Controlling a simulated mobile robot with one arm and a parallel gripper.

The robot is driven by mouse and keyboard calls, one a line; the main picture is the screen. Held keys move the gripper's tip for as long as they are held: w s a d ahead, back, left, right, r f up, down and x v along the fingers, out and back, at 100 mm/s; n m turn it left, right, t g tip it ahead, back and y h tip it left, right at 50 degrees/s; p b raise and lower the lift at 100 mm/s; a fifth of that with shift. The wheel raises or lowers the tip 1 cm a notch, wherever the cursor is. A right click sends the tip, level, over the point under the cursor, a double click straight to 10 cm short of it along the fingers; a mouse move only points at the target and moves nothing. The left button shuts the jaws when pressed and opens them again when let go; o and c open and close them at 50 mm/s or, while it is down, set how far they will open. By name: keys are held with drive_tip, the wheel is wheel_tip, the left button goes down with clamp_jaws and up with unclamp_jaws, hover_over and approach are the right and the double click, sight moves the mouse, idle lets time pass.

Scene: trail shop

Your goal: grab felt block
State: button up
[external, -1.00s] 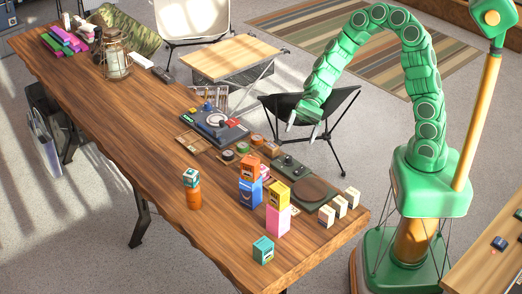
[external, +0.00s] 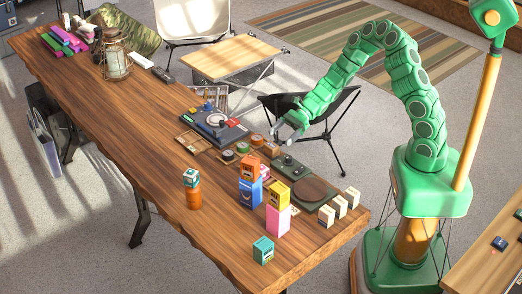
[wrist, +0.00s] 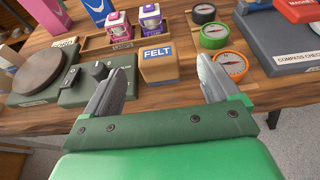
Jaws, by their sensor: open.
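Several round compasses (wrist: 231,66) lie right of the block in the wrist view. A dark green knobbed unit (wrist: 97,82) stands close on its left. A compass-check station (wrist: 283,42) is farther right. Stacked boxes (external: 250,180) stand beyond. Bare table shows in front of the block.

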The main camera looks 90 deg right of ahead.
sight(271, 145)
drive_tip(key=shift+x, duration=3.45)
drive_tip(key=shift+s+f, duration=0.1)
drive_tip(key=shift+s, duration=0.1)
drive_tip(key=c, duration=1.1)
